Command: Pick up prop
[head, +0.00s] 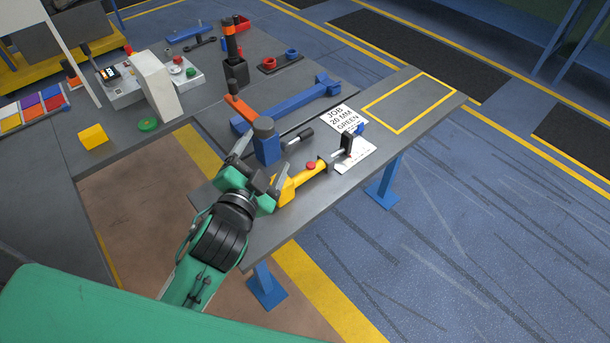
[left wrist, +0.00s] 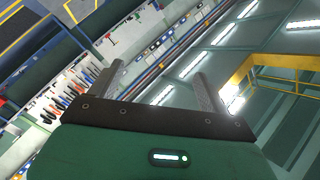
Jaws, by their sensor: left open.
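I cannot tell for certain which object is the prop. A blue upright post (head: 265,147) stands on the grey table (head: 420,98), with an orange-handled part (head: 240,108) beside it and a long blue bar (head: 300,100) behind. A yellow tool (head: 300,182) with a red button lies to the right of my left gripper. My left gripper (head: 262,160) is open and looks empty, in front of the post in the head view. In the left wrist view its two fingers (left wrist: 157,88) stand wide apart with nothing between them. My right gripper is not in view.
A white card reading "JOB 20 MM GREEN" (head: 342,117) lies near a small black-and-blue clamp-like item (head: 352,140). A yellow-outlined area (head: 408,102) at the table's right is empty.

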